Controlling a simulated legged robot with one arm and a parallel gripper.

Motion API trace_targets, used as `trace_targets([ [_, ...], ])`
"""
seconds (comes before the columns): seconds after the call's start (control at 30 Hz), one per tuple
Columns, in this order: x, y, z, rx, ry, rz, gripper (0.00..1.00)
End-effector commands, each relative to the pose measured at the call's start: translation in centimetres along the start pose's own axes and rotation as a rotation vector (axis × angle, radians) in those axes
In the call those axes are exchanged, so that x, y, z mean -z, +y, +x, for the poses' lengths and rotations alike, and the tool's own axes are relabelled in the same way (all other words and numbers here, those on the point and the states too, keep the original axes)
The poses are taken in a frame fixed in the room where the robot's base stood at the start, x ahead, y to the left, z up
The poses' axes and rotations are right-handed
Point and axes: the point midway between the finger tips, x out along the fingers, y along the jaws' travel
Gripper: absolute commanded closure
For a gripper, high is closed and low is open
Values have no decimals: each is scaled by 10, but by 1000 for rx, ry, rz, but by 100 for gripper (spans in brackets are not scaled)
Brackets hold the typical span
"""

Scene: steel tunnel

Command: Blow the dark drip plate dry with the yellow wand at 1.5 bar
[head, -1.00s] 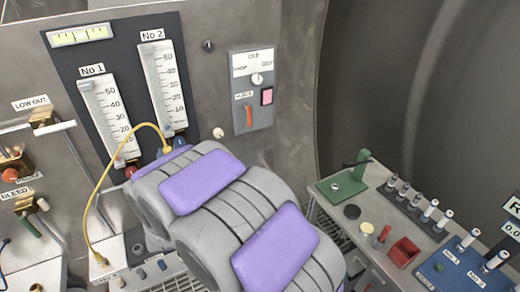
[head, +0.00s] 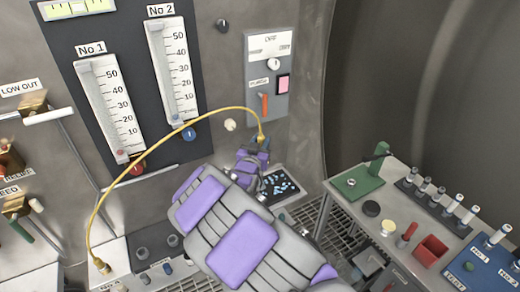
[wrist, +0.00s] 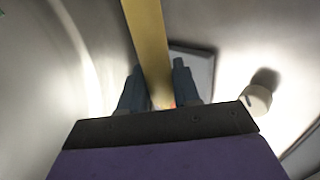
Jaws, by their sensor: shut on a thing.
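The dark drip plate (head: 284,193) lies low against the wall, right of my gripper, with several pale blue drops on it. My gripper (head: 262,143) is above the plate, below the wall's control box. In the wrist view my gripper (wrist: 155,92) is shut on the yellow wand (wrist: 148,45), which runs between the two dark fingers. A yellow hose (head: 160,146) arches from a brass fitting at the lower left to my gripper. The wand's tip is hidden, so I cannot tell where it points.
Gauge No 1 (head: 110,108) and gauge No 2 (head: 173,72) are on a dark board, with a red knob (head: 137,168) and a blue knob (head: 189,133) below. The control box (head: 270,80) has a dial and an orange lever. A bench (head: 400,222) with a red bin stands right.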

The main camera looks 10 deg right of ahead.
Motion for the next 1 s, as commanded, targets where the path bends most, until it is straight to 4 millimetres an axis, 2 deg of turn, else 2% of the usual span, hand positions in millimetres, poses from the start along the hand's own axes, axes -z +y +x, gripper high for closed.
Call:
trace_targets([
  [0.7, -35, -5, 0, 2, 4, -1, 100],
  [1.0, -37, -5, 0, 2, 3, -1, 100],
])
